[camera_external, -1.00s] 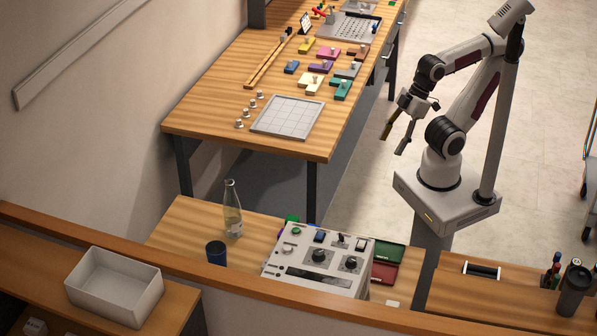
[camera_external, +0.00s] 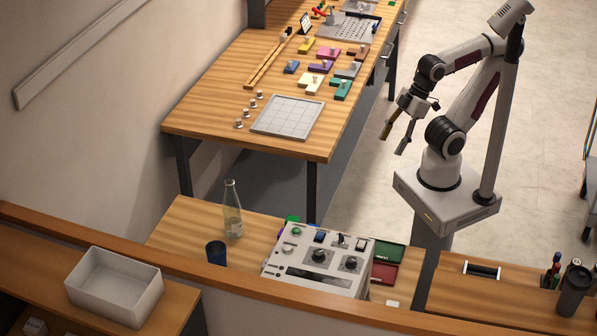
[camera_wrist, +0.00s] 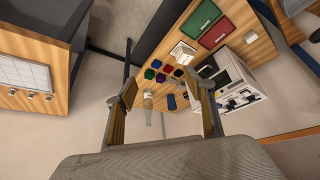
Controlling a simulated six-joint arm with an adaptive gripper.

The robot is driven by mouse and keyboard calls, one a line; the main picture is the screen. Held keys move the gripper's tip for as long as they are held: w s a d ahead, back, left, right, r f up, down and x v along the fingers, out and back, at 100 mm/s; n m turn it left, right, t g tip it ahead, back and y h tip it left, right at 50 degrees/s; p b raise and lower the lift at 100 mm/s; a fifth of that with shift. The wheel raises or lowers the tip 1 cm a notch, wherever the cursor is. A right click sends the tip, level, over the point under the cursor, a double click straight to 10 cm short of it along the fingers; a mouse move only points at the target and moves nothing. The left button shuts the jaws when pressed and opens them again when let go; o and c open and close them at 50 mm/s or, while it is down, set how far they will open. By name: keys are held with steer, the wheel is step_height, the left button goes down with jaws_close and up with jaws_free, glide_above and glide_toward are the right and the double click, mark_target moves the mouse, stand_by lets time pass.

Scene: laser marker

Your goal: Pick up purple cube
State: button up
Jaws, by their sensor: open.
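A small group of coloured cubes lies on the lower wooden table in the wrist view. One that looks purple (camera_wrist: 161,78) sits at the near side of the group, next to a green cube (camera_wrist: 149,74) and a red cube (camera_wrist: 167,69); its colour is hard to tell at this size. In the external view the cubes are mostly hidden behind the control box, with only a bit of green (camera_external: 291,220) showing. My gripper (camera_external: 394,143) is open and empty, high above the floor and well away from the cubes. Both fingers (camera_wrist: 162,97) show in the wrist view.
The control box (camera_external: 318,262), a glass bottle (camera_external: 232,212) and a dark blue cup (camera_external: 216,253) stand around the cubes. Green (camera_external: 389,256) and red (camera_external: 384,274) flat pieces lie right of the box. The table's left part is clear.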

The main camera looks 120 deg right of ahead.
steer(key=shift+w, duration=0.1)
steer(key=shift+c, duration=0.5)
steer(key=w+d+f+n+t+h, duration=0.1)
steer(key=w+d, duration=0.4)
steer(key=w, duration=0.4)
steer(key=w+d+f+n+t+h, duration=0.15)
steer(key=w+d, duration=0.25)
steer(key=w, duration=0.6)
steer(key=w+d+n+t, duration=0.1)
steer(key=w+d+t, duration=0.1)
steer(key=w+d, duration=0.5)
steer(key=w+a+f+n+y, duration=0.2)
steer(key=w+f, duration=0.3)
steer(key=w, duration=0.1)
steer(key=n+y, duration=0.2)
steer(key=y, duration=0.4)
glide_above(294, 220)
steer(key=w+d, duration=0.3)
steer(key=w, duration=0.1)
step_height(294, 220, down, 12)
steer(key=s+f+y, duration=0.1)
steer(key=s+a+f+y, duration=0.1)
steer(key=f, duration=0.1)
steer(key=a+f+n+y, duration=0.1)
steer(key=shift+s+a+f, duration=0.2)
steer(key=shift+s+f, duration=0.05)
steer(key=shift+s, duration=0.15)
steer(key=shift+s+a+f+y, duration=0.35)
steer(key=shift+s+f, duration=0.05)
steer(key=shift+s, duration=0.1)
